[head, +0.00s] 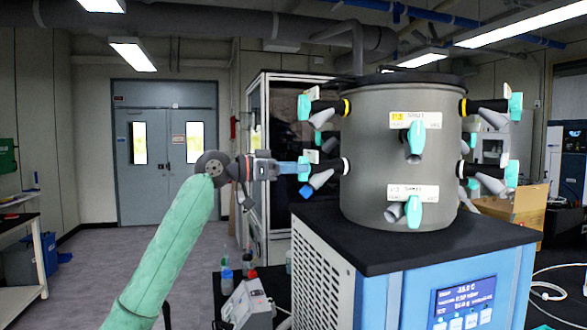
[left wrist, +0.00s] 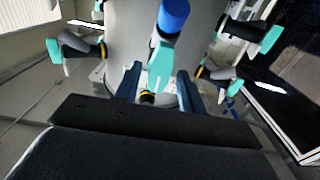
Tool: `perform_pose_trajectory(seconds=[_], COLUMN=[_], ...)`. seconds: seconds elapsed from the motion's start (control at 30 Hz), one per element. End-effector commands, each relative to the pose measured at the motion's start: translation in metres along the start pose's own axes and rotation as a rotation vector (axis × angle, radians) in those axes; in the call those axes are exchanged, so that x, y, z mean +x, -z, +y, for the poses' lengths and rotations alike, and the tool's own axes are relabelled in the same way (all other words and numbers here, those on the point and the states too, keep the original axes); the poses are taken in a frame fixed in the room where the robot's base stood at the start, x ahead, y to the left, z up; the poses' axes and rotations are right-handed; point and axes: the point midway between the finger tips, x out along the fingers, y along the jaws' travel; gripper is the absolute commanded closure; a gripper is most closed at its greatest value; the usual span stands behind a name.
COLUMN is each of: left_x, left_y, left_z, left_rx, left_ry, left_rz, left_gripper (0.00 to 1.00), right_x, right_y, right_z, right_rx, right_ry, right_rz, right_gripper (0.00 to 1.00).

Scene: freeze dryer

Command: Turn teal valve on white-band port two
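The grey drum (head: 392,150) carries several ports with teal valves. The lower left port has a white band (head: 346,167), a teal valve (head: 304,168) and a blue end (head: 306,190) pointing down. My left gripper (head: 296,169) reaches this valve from the left. In the left wrist view, the teal valve (left wrist: 161,66) lies between the two open fingers of my left gripper (left wrist: 160,82), with a gap visible on each side. The blue end (left wrist: 173,15) shows above it. The valve's far side is hidden. My right gripper is not in view.
Yellow-band ports sit above, one with a teal valve (head: 304,107) close over my gripper. Front and right ports also stick out. The drum stands on a black-topped blue cabinet (head: 425,245). Small bottles (head: 226,268) and a grey device (head: 247,305) stand below my gripper.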

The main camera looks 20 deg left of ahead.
Motion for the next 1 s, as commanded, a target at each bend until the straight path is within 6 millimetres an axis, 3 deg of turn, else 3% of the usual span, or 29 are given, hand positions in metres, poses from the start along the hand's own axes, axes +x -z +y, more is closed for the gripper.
perform_pose_trajectory(seconds=[0.4, 0.5, 0.77, 1.0], left_x=[-0.01, -0.02, -0.054, -0.075], left_y=[-0.001, -0.002, -0.002, -0.001], left_z=[-0.001, -0.001, -0.001, -0.001], left_rx=[0.0, 0.0, 0.001, 0.0], left_ry=[0.001, 0.002, 0.002, 0.001], left_rz=[0.001, 0.001, 0.0, 0.001], left_gripper=[0.6, 0.6, 0.6, 0.6], right_x=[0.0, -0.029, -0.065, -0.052], right_y=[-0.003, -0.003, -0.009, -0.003], right_z=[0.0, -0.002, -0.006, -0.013], right_rx=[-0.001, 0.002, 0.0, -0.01], right_ry=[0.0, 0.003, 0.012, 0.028], right_rz=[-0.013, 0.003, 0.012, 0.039], right_gripper=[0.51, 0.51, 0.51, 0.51])
